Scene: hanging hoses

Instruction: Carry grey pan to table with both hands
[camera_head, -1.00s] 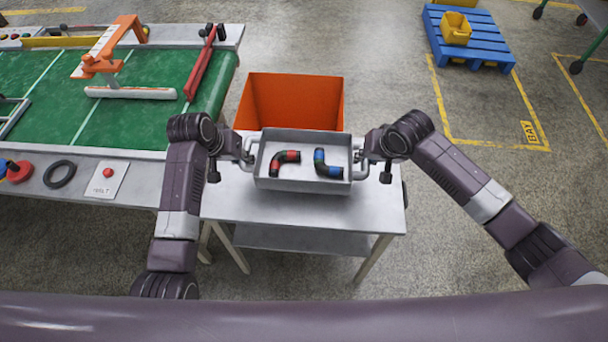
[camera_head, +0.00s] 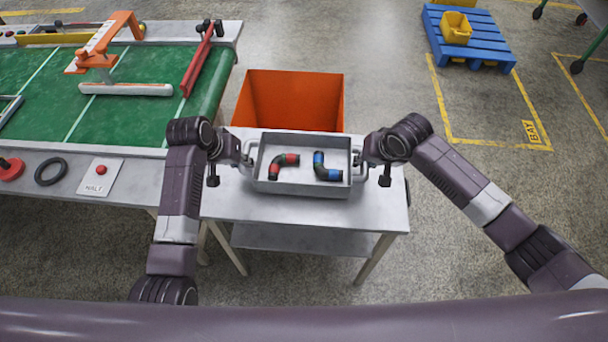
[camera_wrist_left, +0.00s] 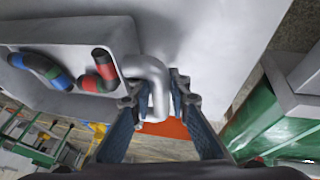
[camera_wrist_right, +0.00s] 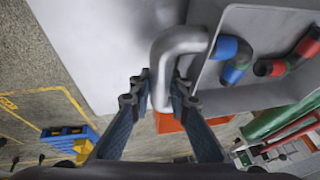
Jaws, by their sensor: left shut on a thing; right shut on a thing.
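The grey pan (camera_head: 302,189) is a shallow tray with a loop handle at each end. It is at the white table (camera_head: 385,215); I cannot tell whether its bottom touches the top. A black and red hose elbow (camera_head: 283,166) and a blue and dark one (camera_head: 326,168) lie inside. My left gripper (camera_head: 247,159) is shut on the left handle (camera_wrist_left: 158,78), and my right gripper (camera_head: 361,159) is shut on the right handle (camera_wrist_right: 162,65). The fingers straddle the handles in both wrist views.
An orange bin (camera_head: 292,100) stands just behind the table. A green conveyor bench (camera_head: 130,110) with a red bar is close on the left. A blue pallet (camera_head: 480,45) with a yellow bin (camera_head: 456,28) is far right. Floor to the right is open.

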